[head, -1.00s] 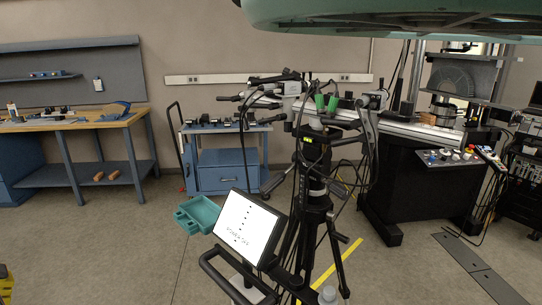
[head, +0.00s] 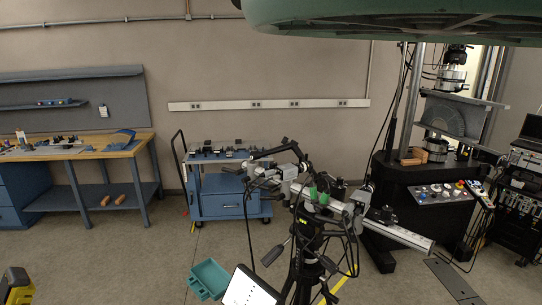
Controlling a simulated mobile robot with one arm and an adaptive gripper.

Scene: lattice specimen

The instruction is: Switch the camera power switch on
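A camera rig stands on a black tripod (head: 301,262) in the middle of the head view. Grey camera bodies (head: 288,172) and two green cylinders sit on its crossbar, and a pale rail (head: 400,235) reaches to the right. A small yellow-green patch shows on the tripod head, too small to identify. I cannot make out the camera power switch. A tilted white screen (head: 246,291) is cut by the bottom edge. My gripper is not in view.
A testing machine with a control panel (head: 440,192) of buttons stands right. A blue cart (head: 222,203) is behind the tripod, with an open teal case (head: 209,279) on the floor. A wooden-topped workbench (head: 105,150) is left. Floor between workbench and case is clear.

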